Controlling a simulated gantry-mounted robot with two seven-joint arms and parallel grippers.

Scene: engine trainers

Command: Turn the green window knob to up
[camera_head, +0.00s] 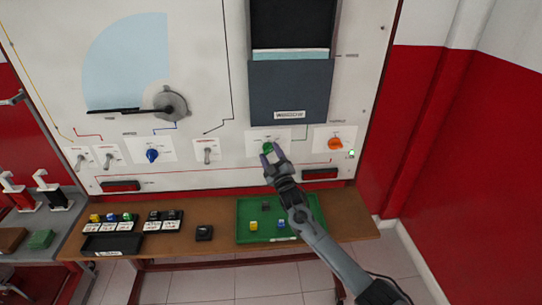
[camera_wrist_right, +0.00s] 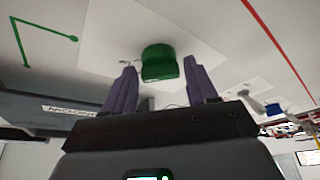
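The green window knob (camera_head: 267,147) is on a white plate on the upright panel, below the grey-blue housing labelled WINDOW (camera_head: 289,94). My right gripper (camera_head: 272,154) reaches up to it from the lower right. In the right wrist view, the green knob (camera_wrist_right: 161,63) shows between and just beyond the two purple fingertips of my open right gripper (camera_wrist_right: 163,78), with a gap on each side. A light blue pane edge (camera_head: 291,54) shows at the top of the housing, under a black opening. My left gripper is not in view.
An orange knob (camera_head: 335,143) is right of the green one; a toggle switch (camera_head: 207,150) and a blue knob (camera_head: 152,155) are to its left. Below stands a wooden bench (camera_head: 185,238) with a green tray (camera_head: 245,208) of small blocks. The red wall is at right.

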